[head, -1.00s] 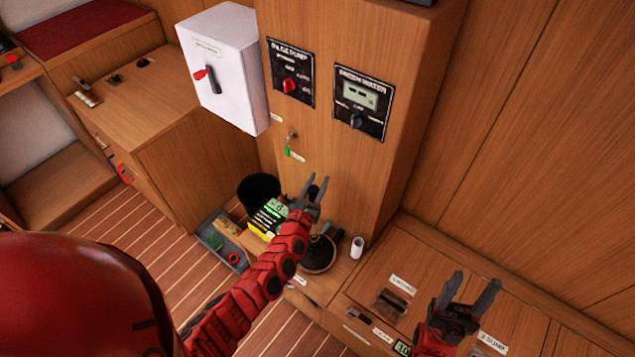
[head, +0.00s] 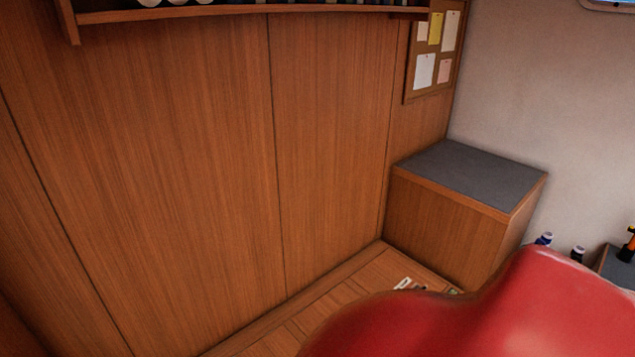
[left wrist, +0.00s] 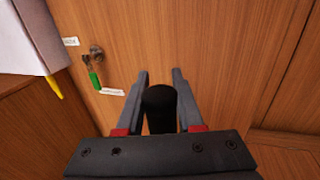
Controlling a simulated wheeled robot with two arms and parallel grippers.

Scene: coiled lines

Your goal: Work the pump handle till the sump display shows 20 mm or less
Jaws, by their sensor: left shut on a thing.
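In the left wrist view, my left gripper (left wrist: 160,76) is shut on the black pump handle (left wrist: 159,108), whose rounded end sits between the two fingers. The lower part of the handle is hidden behind the gripper body. The pump base is out of view. The sump display is in neither view now, so its reading cannot be seen. My right gripper is in neither view now.
Behind the handle is a wood panel with a key and green tag (left wrist: 95,80). A white box (left wrist: 30,38) stands at upper left. The head view shows a bare wood wall (head: 170,170), a grey-topped cabinet (head: 470,178) and a pinboard (head: 434,55).

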